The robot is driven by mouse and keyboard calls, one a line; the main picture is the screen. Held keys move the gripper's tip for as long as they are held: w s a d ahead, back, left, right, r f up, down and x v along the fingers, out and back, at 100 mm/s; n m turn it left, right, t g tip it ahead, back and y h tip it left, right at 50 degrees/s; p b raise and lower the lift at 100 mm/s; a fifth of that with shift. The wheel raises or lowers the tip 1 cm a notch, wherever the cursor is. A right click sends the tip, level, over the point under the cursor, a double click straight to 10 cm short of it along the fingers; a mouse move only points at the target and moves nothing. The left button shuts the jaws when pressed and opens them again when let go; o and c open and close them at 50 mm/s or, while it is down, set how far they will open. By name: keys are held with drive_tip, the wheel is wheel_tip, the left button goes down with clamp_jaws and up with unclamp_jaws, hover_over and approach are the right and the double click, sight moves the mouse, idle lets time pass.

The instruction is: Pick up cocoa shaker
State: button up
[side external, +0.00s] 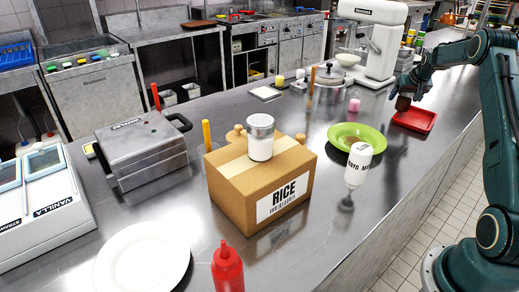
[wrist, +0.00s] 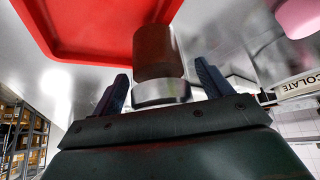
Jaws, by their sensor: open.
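The cocoa shaker (wrist: 153,50) has a dark brown body and a silver metal cap. In the wrist view it stands out between the two fingers of my gripper (wrist: 162,85), with a visible gap on each side of the cap. My gripper is open. In the side view the brown shaker (side external: 403,103) shows small below my gripper (side external: 408,91), at the left end of the red tray (side external: 426,122). The red tray also fills the upper left of the wrist view (wrist: 80,45). I cannot tell whether the shaker rests in the tray or beside it.
A green plate (side external: 337,131) and a white squeeze bottle (side external: 358,166) stand to the left on the steel counter. A pink cup (side external: 354,105) and a white mixer (side external: 372,45) are nearby. A rice box (side external: 235,190) carries another white shaker (side external: 260,140).

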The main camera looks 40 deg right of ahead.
drive_tip(key=shift+w+d+f, duration=0.2)
drive_tip(key=shift+f, duration=0.2)
drive_tip(key=c, duration=1.2)
drive_tip(key=shift+r, duration=0.2)
wheel_tip(320, 180, up, 20)
drive_tip(key=shift+f, duration=0.2)
idle(0.6)
